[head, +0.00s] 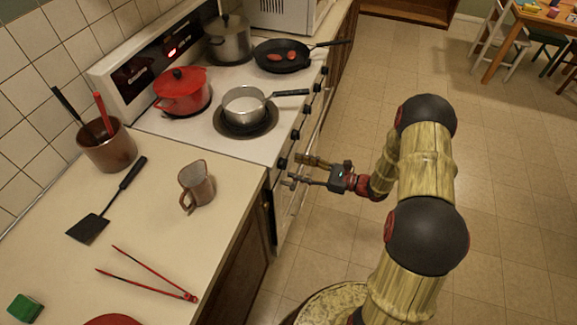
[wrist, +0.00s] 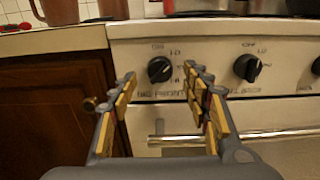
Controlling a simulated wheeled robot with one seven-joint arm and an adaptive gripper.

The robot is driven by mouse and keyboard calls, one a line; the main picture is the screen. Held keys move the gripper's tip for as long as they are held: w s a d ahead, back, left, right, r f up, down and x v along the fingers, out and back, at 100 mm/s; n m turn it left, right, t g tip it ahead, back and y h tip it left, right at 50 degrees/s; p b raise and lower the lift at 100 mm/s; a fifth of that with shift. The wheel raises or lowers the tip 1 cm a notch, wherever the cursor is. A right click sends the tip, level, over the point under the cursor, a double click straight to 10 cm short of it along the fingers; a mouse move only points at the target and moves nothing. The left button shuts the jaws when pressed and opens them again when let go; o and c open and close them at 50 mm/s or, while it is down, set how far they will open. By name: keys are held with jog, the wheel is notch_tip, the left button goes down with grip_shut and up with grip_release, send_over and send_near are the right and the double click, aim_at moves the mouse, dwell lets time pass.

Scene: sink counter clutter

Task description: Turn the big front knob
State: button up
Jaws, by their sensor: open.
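The big front knob (wrist: 159,69) is a black round dial on the white stove's front panel, at the panel's left end in the wrist view. The lettering under it appears to read "BIG FRONT". In the head view the nearest knob (head: 283,163) shows just beyond my fingertips. My gripper (head: 295,170) is open and empty in front of the stove panel. In the wrist view its two yellow-and-grey fingers (wrist: 160,78) stand on either side of the knob, with a visible gap to each side. I cannot tell how far the tips are from the panel.
A second black knob (wrist: 247,67) is to the right. The oven handle (wrist: 240,136) runs below, and a brown cabinet door (wrist: 50,105) is at left. A saucepan (head: 244,106), red pot (head: 182,95) and frying pan (head: 283,58) stand on the stove. Open floor lies right.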

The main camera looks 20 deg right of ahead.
aim_at(283, 164)
jog(key=shift+b+x, duration=0.35)
jog(key=shift+x, duration=1.6)
jog(key=shift+c, duration=0.2)
jog(key=c, duration=1.1)
jog(key=shift+r+p, duration=0.1)
jog(key=shift+p, duration=0.3)
jog(key=shift+m+p, duration=0.3)
jog(key=shift+m, duration=0.2)
jog(key=o, duration=1.1)
jog(key=shift+o, duration=0.2)
jog(key=shift+d, duration=0.1)
